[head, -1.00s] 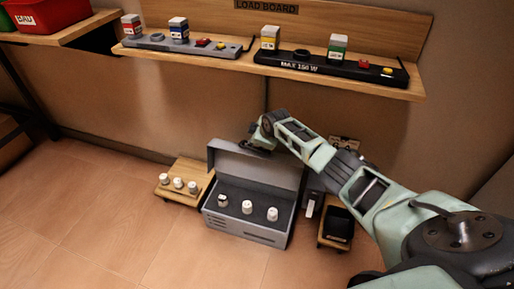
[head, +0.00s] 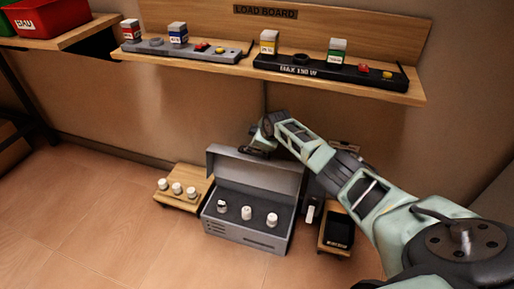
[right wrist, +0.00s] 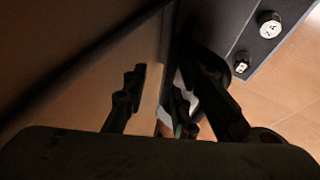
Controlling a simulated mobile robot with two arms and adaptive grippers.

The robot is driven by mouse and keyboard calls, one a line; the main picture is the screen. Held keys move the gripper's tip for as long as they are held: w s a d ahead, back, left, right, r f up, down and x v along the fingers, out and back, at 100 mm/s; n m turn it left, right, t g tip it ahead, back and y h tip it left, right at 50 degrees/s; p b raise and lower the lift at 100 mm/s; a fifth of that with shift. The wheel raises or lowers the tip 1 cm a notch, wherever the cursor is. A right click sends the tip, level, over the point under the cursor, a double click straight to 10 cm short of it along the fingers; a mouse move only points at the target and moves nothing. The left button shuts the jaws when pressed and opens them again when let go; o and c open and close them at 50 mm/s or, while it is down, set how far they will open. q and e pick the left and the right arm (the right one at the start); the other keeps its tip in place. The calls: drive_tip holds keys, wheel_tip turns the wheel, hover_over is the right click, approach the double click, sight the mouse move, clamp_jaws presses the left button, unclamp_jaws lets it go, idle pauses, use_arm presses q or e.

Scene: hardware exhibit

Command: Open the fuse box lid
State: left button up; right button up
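The grey fuse box (head: 245,235) stands on the floor against the wall. In the right wrist view the fingers of my right gripper (right wrist: 170,95) are spread apart. The dark fuse panel (right wrist: 245,35) shows there at the upper right, with two fuses (right wrist: 269,24) in sight. Whether a finger touches the lid cannot be told. My left gripper is not in view.
A small wooden stand (head: 190,186) with three white fuses is left of the box. A black tray (head: 339,229) on a wooden base is at its right. A shelf (head: 225,68) with two load boards hangs above. The floor in front is clear.

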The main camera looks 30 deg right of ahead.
drive_tip(key=shift+s+a+f, duration=0.15)
drive_tip(key=v, duration=1.2)
idle(0.3)
idle(0.4)
